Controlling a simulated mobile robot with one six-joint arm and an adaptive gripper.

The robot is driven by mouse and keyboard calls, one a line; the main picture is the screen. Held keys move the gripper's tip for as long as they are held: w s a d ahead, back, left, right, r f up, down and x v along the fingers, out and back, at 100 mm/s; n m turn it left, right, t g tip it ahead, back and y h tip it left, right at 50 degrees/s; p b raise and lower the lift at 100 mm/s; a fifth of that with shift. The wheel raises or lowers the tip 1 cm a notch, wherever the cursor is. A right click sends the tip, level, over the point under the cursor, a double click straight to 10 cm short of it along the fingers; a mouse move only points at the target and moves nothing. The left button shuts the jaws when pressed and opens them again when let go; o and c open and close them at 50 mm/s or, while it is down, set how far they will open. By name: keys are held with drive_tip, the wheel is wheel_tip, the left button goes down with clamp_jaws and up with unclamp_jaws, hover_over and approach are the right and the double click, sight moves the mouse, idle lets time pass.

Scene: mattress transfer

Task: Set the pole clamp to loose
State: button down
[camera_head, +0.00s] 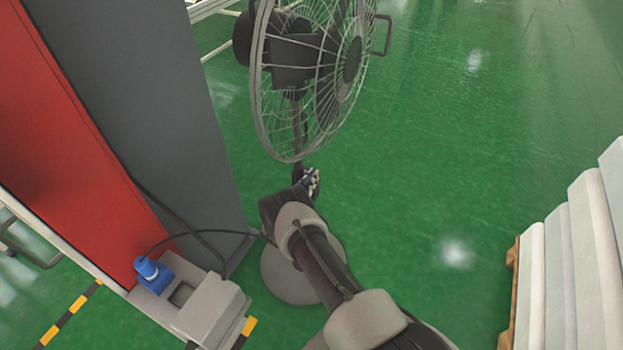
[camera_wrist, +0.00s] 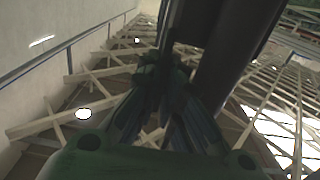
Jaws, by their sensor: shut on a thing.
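The pedestal fan (camera_head: 310,75) stands beside the grey machine column, its round wire cage above my arm. Its thin dark pole (camera_head: 299,130) runs down behind my gripper (camera_head: 308,183). In the wrist view the fingers of my gripper (camera_wrist: 165,80) close together at a dark upright pole (camera_wrist: 172,30). My gripper is shut on the pole clamp, which is mostly hidden between the fingers. Whether the clamp is loose or tight cannot be told. The fan's round grey base (camera_head: 288,275) shows on the floor partly behind my arm.
A red panel (camera_head: 60,140) and a grey column (camera_head: 140,90) stand close at the left. A grey box with a blue connector (camera_head: 150,268) and dark cables lies by its foot. White mattresses (camera_head: 580,260) stand on a wooden pallet at right. Green floor between is clear.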

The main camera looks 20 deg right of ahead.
idle(0.5)
drive_tip(key=shift+r+y+p, duration=0.25)
drive_tip(key=shift+y+p, duration=0.05)
drive_tip(key=shift+p, duration=0.1)
drive_tip(key=shift+s+a+g+y+p, duration=0.1)
drive_tip(key=shift+a+g+y+p, duration=0.05)
drive_tip(key=shift+g+y+p, duration=0.55)
drive_tip(key=shift+s+a+f+g+y, duration=0.1)
drive_tip(key=shift+f+g+y, duration=0.1)
drive_tip(key=shift+g+y, duration=0.25)
drive_tip(key=c, duration=2)
unclamp_jaws()
drive_tip(key=shift+c, duration=0.2)
